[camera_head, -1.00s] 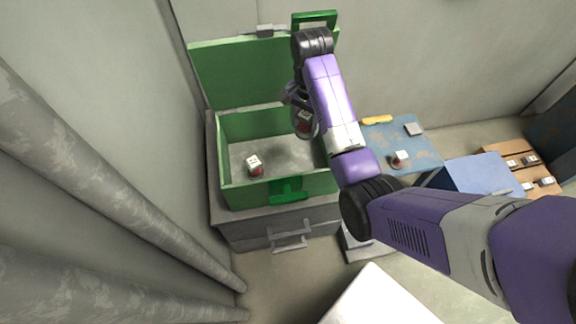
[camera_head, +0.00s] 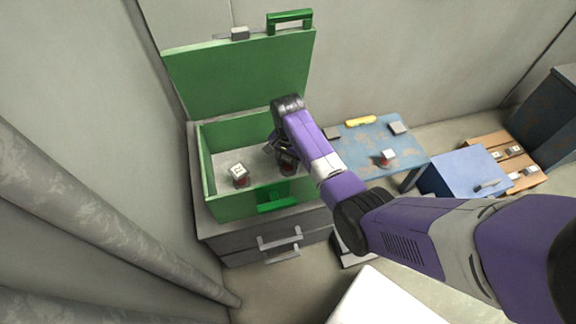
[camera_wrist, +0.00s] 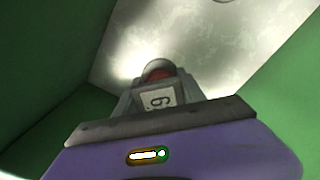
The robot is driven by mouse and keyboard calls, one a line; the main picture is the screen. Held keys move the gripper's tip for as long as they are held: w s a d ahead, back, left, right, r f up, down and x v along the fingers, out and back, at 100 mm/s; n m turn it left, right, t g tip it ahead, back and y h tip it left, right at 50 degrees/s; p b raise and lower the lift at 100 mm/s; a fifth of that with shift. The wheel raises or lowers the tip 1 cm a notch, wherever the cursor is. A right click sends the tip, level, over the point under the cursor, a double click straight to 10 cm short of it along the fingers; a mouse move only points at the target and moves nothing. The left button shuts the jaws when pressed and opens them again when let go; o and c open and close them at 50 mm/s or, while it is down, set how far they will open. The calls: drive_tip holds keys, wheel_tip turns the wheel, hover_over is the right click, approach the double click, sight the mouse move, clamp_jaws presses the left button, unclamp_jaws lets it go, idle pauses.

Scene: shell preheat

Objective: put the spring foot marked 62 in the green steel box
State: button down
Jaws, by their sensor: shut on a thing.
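The green steel box (camera_head: 215,206) stands open on a grey cabinet, its lid (camera_head: 240,75) raised at the back. My gripper (camera_head: 280,158) is inside the box's right part, shut on a spring foot (camera_head: 287,168) with a dark red body. In the wrist view this foot (camera_wrist: 157,98) shows a white label with a 6; the rest of the marking is unclear. It is held over the grey box floor (camera_wrist: 210,45); whether it touches the floor cannot be told. Another spring foot (camera_head: 239,176) with a white marked top stands in the box's left part.
A worn blue table (camera_head: 355,140) to the right holds another white-topped foot (camera_head: 387,157), a yellow item (camera_head: 360,121) and grey blocks. Beyond are a blue cabinet (camera_head: 465,170) and a wooden pallet (camera_head: 490,141) with several small pieces. Grey pipes (camera_head: 110,225) run along the left.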

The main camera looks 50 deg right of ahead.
drive_tip(key=shift+f, duration=0.6)
drive_tip(key=shift+f, duration=0.15)
drive_tip(key=c, duration=0.7)
unclamp_jaws()
wheel_tip(320, 180, up, 12)
drive_tip(key=shift+r+p, duration=0.15)
drive_tip(key=shift+p, duration=0.85)
